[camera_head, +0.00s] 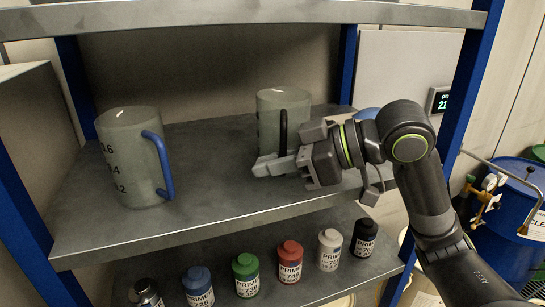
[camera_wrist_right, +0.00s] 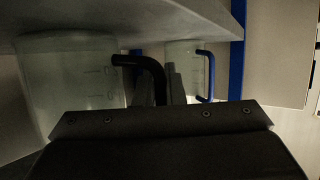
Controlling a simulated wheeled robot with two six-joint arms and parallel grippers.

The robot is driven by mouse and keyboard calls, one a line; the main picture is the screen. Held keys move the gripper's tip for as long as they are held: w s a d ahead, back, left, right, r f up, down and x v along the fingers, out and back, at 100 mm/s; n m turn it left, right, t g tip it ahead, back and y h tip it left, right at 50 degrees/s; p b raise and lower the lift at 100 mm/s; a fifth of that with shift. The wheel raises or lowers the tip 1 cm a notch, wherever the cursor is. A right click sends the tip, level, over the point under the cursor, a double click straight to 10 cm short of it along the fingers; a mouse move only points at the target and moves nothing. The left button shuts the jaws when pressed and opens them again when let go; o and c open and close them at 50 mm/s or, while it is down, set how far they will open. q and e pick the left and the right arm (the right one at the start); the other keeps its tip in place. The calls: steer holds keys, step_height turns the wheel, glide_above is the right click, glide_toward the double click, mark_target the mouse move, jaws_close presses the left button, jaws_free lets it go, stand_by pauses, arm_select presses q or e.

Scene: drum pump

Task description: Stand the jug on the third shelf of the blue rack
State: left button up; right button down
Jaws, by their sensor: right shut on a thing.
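A translucent grey-green jug (camera_head: 268,118) with a black handle (camera_head: 283,130) is upright at the middle shelf in view (camera_head: 225,195) of the blue rack, towards its right. My right gripper (camera_head: 274,166) is in front of this jug and shut on its black handle. The fingers cover the jug's lower part, so I cannot tell whether its base touches the shelf. In the right wrist view this jug (camera_wrist_right: 65,85) fills the left, with its black handle (camera_wrist_right: 155,70) rising behind the gripper body. My left gripper is not in view.
A second jug (camera_head: 127,165) with a blue handle stands at the shelf's left. Several paint bottles (camera_head: 247,277) line the shelf below. Another shelf (camera_head: 250,12) lies above. Blue posts (camera_head: 470,75) bound the rack. Blue drums (camera_head: 510,225) stand at right. The shelf between the jugs is bare.

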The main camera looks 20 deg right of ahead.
steer(key=shift+a+f, duration=0.1)
steer(key=shift+f, duration=0.2)
steer(key=c, duration=1.5)
jaws_free()
steer(key=shift+r, duration=0.1)
